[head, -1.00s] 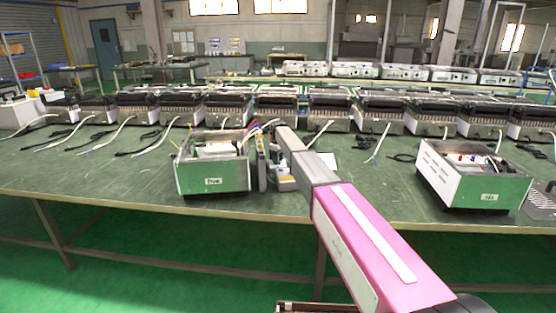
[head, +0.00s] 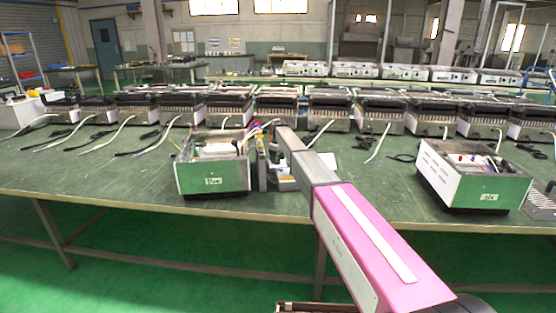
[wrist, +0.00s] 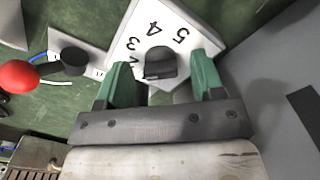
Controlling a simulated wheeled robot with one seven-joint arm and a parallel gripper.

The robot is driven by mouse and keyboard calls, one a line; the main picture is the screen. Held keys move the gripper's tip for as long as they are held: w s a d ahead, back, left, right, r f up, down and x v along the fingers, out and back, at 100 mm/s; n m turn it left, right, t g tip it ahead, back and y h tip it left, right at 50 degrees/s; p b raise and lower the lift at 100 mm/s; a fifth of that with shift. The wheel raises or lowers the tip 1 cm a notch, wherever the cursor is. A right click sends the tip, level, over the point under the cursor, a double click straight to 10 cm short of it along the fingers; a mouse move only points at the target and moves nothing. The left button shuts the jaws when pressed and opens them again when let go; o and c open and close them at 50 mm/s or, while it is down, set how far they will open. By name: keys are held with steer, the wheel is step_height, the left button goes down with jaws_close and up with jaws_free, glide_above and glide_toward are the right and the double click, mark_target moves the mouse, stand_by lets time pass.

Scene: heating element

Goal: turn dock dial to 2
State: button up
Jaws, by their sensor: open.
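The dock dial is a dark grey knob (wrist: 160,62) on a white plate (wrist: 180,22) printed with numbers. I can read 5, 4 and 3 along the plate; any 2 is unclear or hidden, and I cannot tell where the knob points. My gripper (wrist: 161,76) has green fingers, one on each side of the knob, with visible gaps. It is open, and whether the knob sits fully between the fingertips in depth is unclear. In the head view my arm covers most of the dial area, and a bit of white plate (head: 286,184) shows beside it.
In the head view an open box with a green front (head: 213,181) stands left of my arm, and another labelled box (head: 488,190) stands right.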

steer(key=shift+r, duration=0.15)
step_height(320, 180, up, 10)
steer(key=shift+r, duration=0.25)
stand_by(0.4)
